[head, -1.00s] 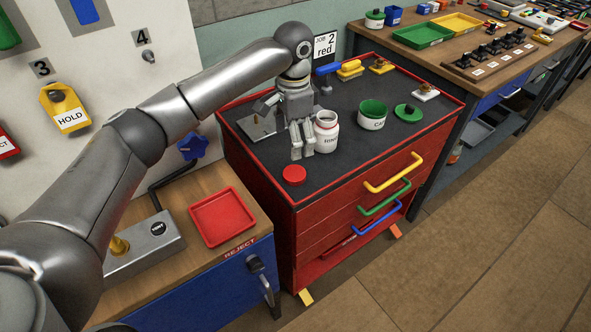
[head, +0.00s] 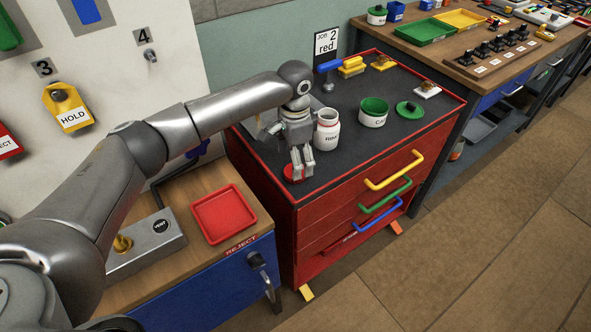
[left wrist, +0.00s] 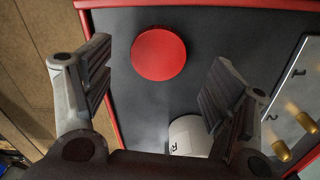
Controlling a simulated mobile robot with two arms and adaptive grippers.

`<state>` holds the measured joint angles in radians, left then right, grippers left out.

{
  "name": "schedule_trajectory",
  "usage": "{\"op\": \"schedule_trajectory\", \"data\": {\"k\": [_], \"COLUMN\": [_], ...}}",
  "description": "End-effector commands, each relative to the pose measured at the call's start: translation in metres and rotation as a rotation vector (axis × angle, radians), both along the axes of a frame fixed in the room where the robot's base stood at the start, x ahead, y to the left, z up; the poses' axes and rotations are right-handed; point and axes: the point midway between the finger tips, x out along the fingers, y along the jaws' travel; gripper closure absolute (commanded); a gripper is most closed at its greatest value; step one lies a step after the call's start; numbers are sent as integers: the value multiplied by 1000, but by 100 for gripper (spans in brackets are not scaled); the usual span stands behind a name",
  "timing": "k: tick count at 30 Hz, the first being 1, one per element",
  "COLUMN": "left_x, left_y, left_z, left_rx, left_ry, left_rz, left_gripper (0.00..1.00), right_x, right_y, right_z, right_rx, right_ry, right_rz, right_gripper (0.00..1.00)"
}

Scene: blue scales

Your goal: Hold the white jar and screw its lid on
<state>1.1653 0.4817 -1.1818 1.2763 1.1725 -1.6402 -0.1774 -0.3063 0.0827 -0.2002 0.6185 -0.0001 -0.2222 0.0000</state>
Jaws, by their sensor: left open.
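The white jar (head: 327,131) stands upright and open on the dark top of the red cabinet, with lettering on its front. A red lid (head: 288,173) lies flat near the cabinet's front left corner, partly hidden by my left gripper (head: 302,176). In the left wrist view the red lid (left wrist: 158,54) shows whole, ahead of and between the open fingers of my left gripper (left wrist: 160,85). The fingers are empty. Part of the white jar (left wrist: 188,137) shows beside the right finger there. My right gripper is not in view.
A metal plate (left wrist: 292,105) with brass pegs lies near the gripper. A red tray (head: 224,214) sits on the lower wooden bench at left.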

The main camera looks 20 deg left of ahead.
Motion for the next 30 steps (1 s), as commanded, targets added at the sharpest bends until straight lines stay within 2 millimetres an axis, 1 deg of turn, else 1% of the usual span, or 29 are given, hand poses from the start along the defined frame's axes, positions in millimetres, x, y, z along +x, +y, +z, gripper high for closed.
{"op": "schedule_trajectory", "data": {"k": [1, 2, 3, 7, 10, 18, 19, 20, 27, 28, 30], "left_x": [-3, -4, -4, -4, -4, -4, -4, -4, -3, -3, -3], "left_y": [1, 1, 1, 1, 1, 1, 1, 1, 1, 1, 1], "left_z": [-7, -11, -18, -32, -35, -35, -35, -35, -35, -35, -35], "left_rx": [2, 2, 2, 2, 2, 1, 1, 1, 1, 1, 1], "left_ry": [4, 4, 4, 1, 1, 1, 1, 1, 1, 1, 1], "left_rz": [0, 0, 0, 0, 0, 0, 0, 0, 0, 0, 0], "left_gripper": [21, 21, 21, 21, 21, 21, 23, 27, 57, 60, 60], "right_x": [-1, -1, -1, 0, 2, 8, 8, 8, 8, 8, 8], "right_y": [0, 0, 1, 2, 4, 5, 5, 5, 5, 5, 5], "right_z": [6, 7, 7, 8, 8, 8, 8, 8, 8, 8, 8], "right_rx": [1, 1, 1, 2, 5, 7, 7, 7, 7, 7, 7], "right_ry": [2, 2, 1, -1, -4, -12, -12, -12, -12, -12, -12], "right_rz": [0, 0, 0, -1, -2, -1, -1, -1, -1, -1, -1], "right_gripper": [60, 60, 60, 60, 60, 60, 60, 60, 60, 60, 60]}}
